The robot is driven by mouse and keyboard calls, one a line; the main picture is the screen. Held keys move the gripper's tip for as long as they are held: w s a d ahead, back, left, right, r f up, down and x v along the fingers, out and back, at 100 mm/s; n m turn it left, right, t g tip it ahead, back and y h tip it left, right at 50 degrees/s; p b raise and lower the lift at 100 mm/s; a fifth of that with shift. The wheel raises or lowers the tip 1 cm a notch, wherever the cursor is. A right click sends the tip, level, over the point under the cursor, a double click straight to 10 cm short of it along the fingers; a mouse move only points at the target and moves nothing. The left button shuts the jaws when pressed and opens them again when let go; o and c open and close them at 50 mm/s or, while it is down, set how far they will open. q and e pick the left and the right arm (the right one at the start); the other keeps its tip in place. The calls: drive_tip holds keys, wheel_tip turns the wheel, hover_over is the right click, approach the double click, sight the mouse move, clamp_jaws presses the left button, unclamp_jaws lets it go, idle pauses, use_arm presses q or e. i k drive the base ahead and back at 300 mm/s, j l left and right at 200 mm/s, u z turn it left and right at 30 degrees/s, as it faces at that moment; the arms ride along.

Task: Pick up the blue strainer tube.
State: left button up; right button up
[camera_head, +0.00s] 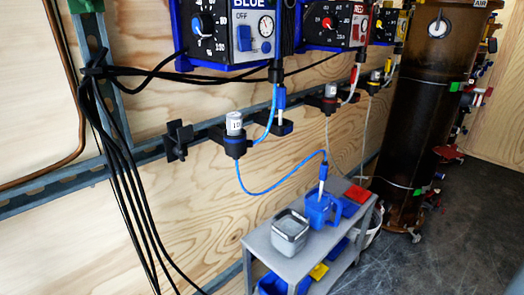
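A tube with a pale lower part and a blue top (323,171), which looks like the blue strainer tube, stands nearly upright in a blue jug (318,211). Its lower end is hidden inside the jug. A thin blue hose (270,190) runs from its top in a loop to a filter with a clear, white-topped body (234,125) in a dark wall holder. The jug stands on a grey cart (263,244). Neither of my grippers shows in the head view.
A grey square container (290,232) stands left of the jug on the cart. Control boxes (228,32) hang above on the plywood wall. Black cables (118,165) hang at left. A large brown cylinder (425,110) stands right. Floor at front right is clear.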

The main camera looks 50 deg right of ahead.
sight(323, 171)
drive_tip(key=z, duration=1.95)
